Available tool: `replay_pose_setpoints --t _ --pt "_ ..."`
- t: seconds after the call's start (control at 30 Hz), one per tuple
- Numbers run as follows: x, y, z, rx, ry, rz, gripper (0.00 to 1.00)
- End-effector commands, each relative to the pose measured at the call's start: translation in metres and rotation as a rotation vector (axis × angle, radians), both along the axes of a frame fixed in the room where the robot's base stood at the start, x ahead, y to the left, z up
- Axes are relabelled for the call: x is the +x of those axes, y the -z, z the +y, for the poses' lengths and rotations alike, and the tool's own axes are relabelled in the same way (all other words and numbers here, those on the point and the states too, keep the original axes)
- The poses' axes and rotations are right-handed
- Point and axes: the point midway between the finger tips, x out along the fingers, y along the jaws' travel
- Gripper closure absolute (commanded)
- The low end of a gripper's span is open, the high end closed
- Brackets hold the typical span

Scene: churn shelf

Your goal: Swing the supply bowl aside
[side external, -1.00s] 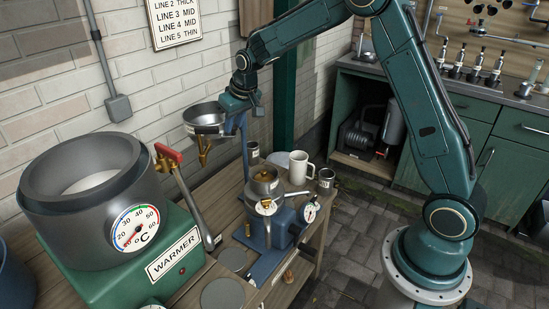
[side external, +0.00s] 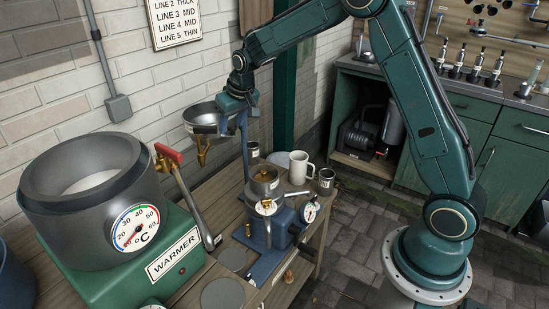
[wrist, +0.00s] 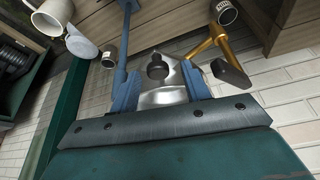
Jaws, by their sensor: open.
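The supply bowl (side external: 203,118) is a wide steel bowl with a brass tap below it. It is held up beside a blue post (side external: 244,145) above the wooden bench. My gripper (side external: 236,106) is at the bowl's right side, near the top of the post. In the wrist view my gripper (wrist: 160,90) has its two blue fingers apart. A shiny metal part with a dark round knob shows between them; I cannot tell whether the fingers touch it. The brass tap (wrist: 208,40) with a dark handle shows to the right. Most of the bowl is hidden in the wrist view.
Below the bowl stand a small metal pot (side external: 264,182) on a blue machine, a white mug (side external: 300,168) and metal cups (side external: 326,180). A green warmer (side external: 160,250) with a large drum fills the left. A red-handled lever (side external: 170,155) stands between warmer and bowl. A brick wall is behind.

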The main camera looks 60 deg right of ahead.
Motion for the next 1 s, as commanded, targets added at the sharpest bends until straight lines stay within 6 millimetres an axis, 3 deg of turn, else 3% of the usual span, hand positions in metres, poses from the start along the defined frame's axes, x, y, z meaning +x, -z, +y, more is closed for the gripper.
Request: replay_pose_setpoints --t 0.37,1.0 --pt "-0.009 -0.023 0.001 -0.001 0.001 -0.002 0.53" --pt "-0.046 -0.115 0.009 -0.001 0.0 -0.003 0.53"
